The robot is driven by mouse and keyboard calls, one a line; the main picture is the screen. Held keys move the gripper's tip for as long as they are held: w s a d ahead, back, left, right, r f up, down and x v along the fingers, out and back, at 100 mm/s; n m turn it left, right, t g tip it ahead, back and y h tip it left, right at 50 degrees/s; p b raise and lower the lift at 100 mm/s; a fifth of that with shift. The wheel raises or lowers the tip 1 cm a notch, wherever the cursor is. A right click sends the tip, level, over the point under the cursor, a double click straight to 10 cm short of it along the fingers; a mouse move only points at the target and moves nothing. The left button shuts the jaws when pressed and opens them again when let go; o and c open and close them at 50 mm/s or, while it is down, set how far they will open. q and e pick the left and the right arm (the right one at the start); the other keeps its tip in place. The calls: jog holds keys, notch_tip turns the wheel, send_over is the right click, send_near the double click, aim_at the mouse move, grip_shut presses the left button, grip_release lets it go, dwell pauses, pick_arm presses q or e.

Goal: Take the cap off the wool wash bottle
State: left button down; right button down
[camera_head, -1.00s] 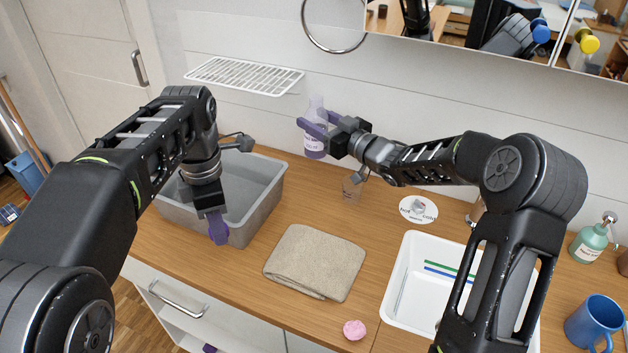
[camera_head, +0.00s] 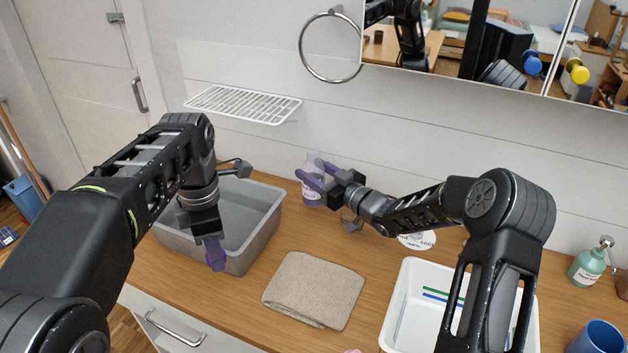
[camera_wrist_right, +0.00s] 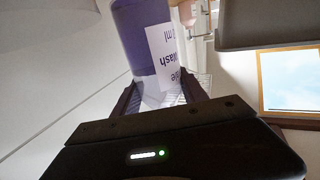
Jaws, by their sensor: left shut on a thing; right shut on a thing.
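The wool wash bottle (camera_head: 313,192), pale purple with a white label, is upright near the back of the counter, behind the grey basin's right side. Its upper part looks pale and narrow; I cannot make out a cap on it. My right gripper (camera_head: 318,178) is shut around its body from the right. The labelled body also fills the top of the right wrist view (camera_wrist_right: 150,45). I cannot tell whether its base touches the counter. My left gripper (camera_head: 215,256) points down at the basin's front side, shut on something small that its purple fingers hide.
The grey basin (camera_head: 262,238) stands at left, with a folded beige towel (camera_head: 313,290) to its right. A white tray (camera_head: 404,318) lies farther right, near a green soap dispenser (camera_head: 587,267) and blue mug (camera_head: 597,340). A wire rack (camera_head: 243,103) is on the wall.

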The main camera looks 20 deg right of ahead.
pick_arm(q)
jog(key=shift+r, duration=0.25)
pick_arm(e)
notch_tip(320, 180, down, 3)
jog(key=shift+r, duration=0.1)
pick_arm(q)
jog(key=shift+f, duration=0.1)
jog(key=shift+f, duration=0.15)
pick_arm(e)
jog(key=shift+f, duration=0.3)
jog(key=c, duration=0.6)
grip_release()
jog(key=shift+r, duration=0.1)
pick_arm(q)
jog(key=shift+r+p, duration=0.3)
jog(key=shift+r, duration=0.05)
pick_arm(e)
jog(key=shift+r, duration=0.2)
pick_arm(q)
jog(key=shift+f, duration=0.25)
pick_arm(e)
jog(key=shift+s+d+f, duration=0.15)
jog(key=shift+s+d, duration=0.05)
jog(key=shift+s, duration=0.15)
pick_arm(q)
jog(key=shift+f+b, duration=0.95)
jog(key=shift+b, duration=0.3)
pick_arm(e)
jog(key=v, duration=1.1)
jog(key=shift+s, duration=0.15)
